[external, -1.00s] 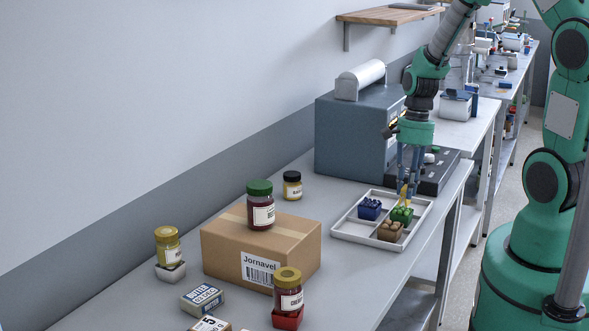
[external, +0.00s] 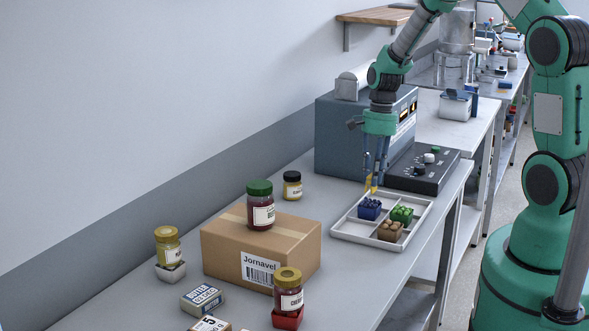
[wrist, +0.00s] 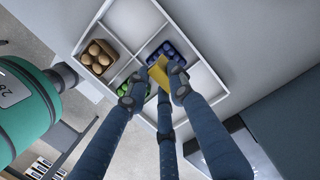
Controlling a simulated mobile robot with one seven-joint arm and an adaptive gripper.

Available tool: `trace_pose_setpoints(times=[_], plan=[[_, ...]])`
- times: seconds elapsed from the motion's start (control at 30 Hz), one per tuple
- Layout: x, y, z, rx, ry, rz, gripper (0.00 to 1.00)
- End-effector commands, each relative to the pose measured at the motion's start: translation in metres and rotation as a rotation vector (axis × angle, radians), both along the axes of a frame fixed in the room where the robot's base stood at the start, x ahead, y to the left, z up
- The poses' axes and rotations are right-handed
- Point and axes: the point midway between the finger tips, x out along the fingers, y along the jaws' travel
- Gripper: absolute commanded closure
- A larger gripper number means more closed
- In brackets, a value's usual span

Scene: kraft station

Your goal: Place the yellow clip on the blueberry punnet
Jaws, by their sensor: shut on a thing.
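My gripper (external: 374,186) is shut on the yellow clip (external: 369,183), which hangs low between the fingertips just above the back of the blueberry punnet. In the wrist view the clip (wrist: 159,74) sits between the fingers and overlaps part of the blue punnet (wrist: 163,50). The blueberry punnet (external: 369,209) is a small dark blue box of berries in the left compartment of the white divided tray (external: 345,232). I cannot tell whether the clip touches the punnet.
A green punnet (external: 402,214) and a brown punnet (external: 390,231) stand in other tray compartments. A dark control panel (external: 425,171) and a large grey machine (external: 340,140) stand behind the tray. A cardboard box (external: 225,252) with a green-lidded jar (external: 260,205) is at left.

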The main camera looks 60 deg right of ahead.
Motion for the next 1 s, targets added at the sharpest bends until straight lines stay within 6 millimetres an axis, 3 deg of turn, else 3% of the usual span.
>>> trace_pose_setpoints(times=[0.33,0.7,1.0], plan=[[0.000,0.000,-0.002,0.000,0.000,0.000,0.93],[0.000,0.000,-0.034,0.000,0.000,0.000,0.93],[0.000,0.000,-0.035,0.000,-0.001,0.000,0.93]])
